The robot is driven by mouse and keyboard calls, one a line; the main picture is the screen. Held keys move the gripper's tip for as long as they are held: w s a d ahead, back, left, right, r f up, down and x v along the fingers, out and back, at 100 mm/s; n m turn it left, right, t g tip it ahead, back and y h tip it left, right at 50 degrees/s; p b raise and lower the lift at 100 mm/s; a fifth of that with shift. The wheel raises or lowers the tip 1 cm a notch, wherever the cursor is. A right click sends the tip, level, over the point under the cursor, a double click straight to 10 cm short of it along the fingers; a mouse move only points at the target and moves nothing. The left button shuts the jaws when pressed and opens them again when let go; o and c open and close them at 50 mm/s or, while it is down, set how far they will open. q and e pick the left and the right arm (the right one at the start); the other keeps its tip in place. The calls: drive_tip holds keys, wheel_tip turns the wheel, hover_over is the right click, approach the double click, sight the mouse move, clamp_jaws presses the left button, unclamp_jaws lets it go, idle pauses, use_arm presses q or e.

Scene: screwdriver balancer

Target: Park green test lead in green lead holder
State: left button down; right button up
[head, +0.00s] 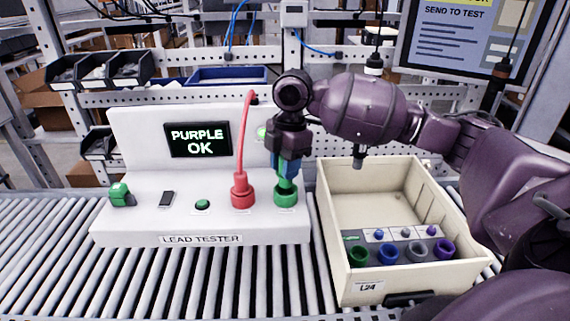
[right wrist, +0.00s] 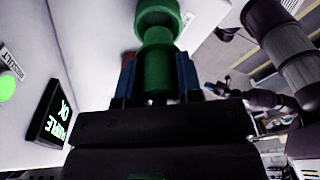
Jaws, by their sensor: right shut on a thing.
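My right gripper (head: 286,165) is shut on the green test lead (head: 286,190). The lead points down at the green lead holder (head: 286,201), a green ring on top of the white lead tester. Its lower end appears to be in or just at the ring; I cannot tell how deep. In the right wrist view the green lead (right wrist: 158,70) sits between the two blue finger pads (right wrist: 158,78), in line with a wider green part (right wrist: 157,14) beyond. My left gripper is not in view.
The red lead (head: 242,185) stands in its red holder just left. The tester screen (head: 198,139) reads "PURPLE OK". A cream crate (head: 335,215) with coloured rings and knobs is at right. Rollers (head: 180,285) run in front; bins (head: 100,70) are behind.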

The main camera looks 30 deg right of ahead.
drive_tip(key=shift+f, duration=2.05)
drive_tip(key=o, duration=1)
drive_tip(key=r, duration=0.3)
drive_tip(key=d+r, duration=0.1)
drive_tip(key=r, duration=0.6)
drive_tip(key=shift+d+r+b, duration=0.15)
drive_tip(key=shift+r+b, duration=0.25)
